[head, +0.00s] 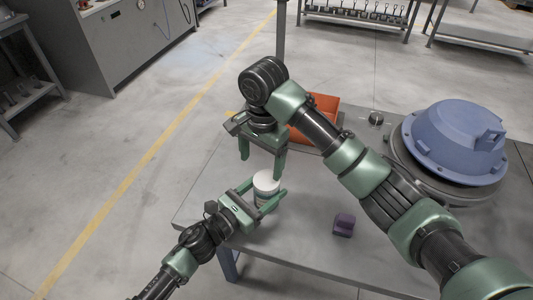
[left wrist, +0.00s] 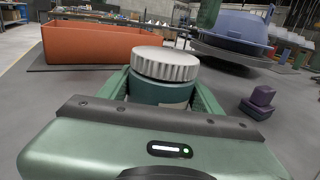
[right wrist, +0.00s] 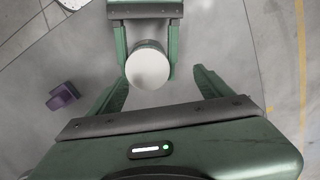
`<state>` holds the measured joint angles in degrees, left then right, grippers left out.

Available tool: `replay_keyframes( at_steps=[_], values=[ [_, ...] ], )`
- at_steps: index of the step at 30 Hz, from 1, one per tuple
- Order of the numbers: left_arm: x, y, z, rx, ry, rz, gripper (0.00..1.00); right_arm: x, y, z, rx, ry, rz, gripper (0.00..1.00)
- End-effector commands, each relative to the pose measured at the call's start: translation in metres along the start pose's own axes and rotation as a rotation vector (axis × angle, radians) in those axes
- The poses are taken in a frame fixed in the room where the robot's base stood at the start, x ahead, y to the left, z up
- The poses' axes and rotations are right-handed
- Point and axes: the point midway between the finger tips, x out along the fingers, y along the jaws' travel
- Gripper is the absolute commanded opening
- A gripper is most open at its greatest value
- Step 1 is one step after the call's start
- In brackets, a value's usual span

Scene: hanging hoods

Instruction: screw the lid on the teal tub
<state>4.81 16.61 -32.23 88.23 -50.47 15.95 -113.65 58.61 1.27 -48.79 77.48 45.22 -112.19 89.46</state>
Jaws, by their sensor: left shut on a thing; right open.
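The teal tub (left wrist: 160,91) stands upright on the grey table, with a pale label on its side. The white ribbed lid (left wrist: 165,63) sits level on top of it; I cannot tell how tightly it is seated. The lid also shows in the head view (head: 266,181) and, from above, in the right wrist view (right wrist: 147,66). My left gripper (head: 267,191) is shut on the tub's body, one finger on each side. My right gripper (head: 261,167) is open and empty, its fingers pointing down above and beside the lid, apart from it.
An orange bin (head: 318,113) stands behind the tub. A large blue flanged hood (head: 455,140) rests on a round grey base at the right. A purple block (head: 343,225) lies right of the tub, and a small metal part (head: 376,118) lies farther back. The table's front-left edge is close.

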Motion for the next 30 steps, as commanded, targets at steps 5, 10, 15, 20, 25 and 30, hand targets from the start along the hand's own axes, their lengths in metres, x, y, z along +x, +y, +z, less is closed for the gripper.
replay_keyframes(
  at_steps=[5,10,15,20,25,30],
  values=[
    [0.0,0.0,0.0,0.0,0.0,0.0,0.0,-0.007,0.001,-0.001,-0.424,0.001,0.006,0.8],
    [0.0,0.0,0.0,0.0,0.0,0.0,0.0,-0.014,0.003,-0.001,-0.834,-0.005,0.013,0.8],
    [0.0,0.0,0.0,0.0,0.0,0.0,0.0,-0.02,0.005,-0.001,-1.243,-0.015,0.018,0.8],
    [0.0,0.0,0.0,0.0,-0.001,0.0,0.0,-0.025,0.008,-0.001,-1.622,-0.03,0.023,0.8],
    [0.0,0.0,0.0,0.0,-0.001,0.0,0.0,-0.03,0.011,-0.001,-1.969,-0.048,0.022,0.8],
    [0.0,0.0,0.0,0.0,-0.001,0.0,0.0,-0.032,0.014,-0.001,-2.189,-0.063,0.018,0.8]
  ],
)
